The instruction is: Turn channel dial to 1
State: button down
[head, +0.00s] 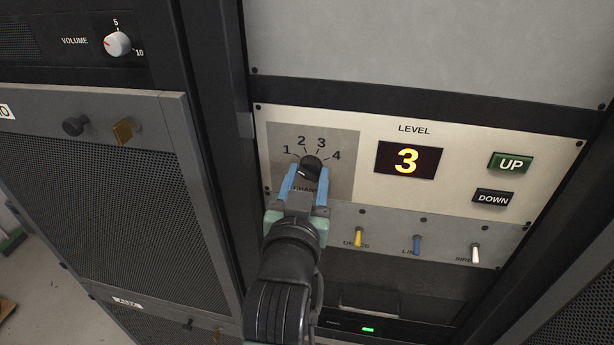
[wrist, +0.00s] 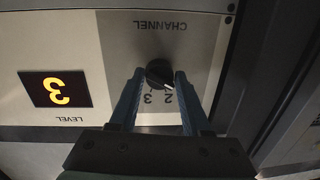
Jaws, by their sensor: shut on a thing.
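The channel dial (head: 311,165) is a round black knob on a grey plate, with the numbers 1 to 4 in an arc above it. My gripper (head: 308,178) has its blue fingers on either side of the knob and is shut on it. In the wrist view, which is upside down, the dial (wrist: 160,73) sits between the fingertips (wrist: 160,76). Its white mark points down and right there, near the 2 and toward the side of the 1. The 1 and the 4 are hidden in that view. I cannot tell the exact setting.
Right of the dial are a level display (head: 408,160) reading 3, a green UP button (head: 511,163) and a black DOWN button (head: 493,198). Yellow (head: 358,237), blue (head: 416,245) and white (head: 475,253) toggles sit below. A volume knob (head: 117,43) is on the left rack.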

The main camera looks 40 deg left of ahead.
jog(key=shift+f, duration=0.1)
jog(key=shift+c, duration=2)
grip_release()
jog(key=shift+s+d, duration=0.35)
jog(key=shift+s, duration=0.05)
jog(key=p+v, duration=0.1)
jog(key=v, duration=1.1)
jog(key=shift+p, duration=0.4)
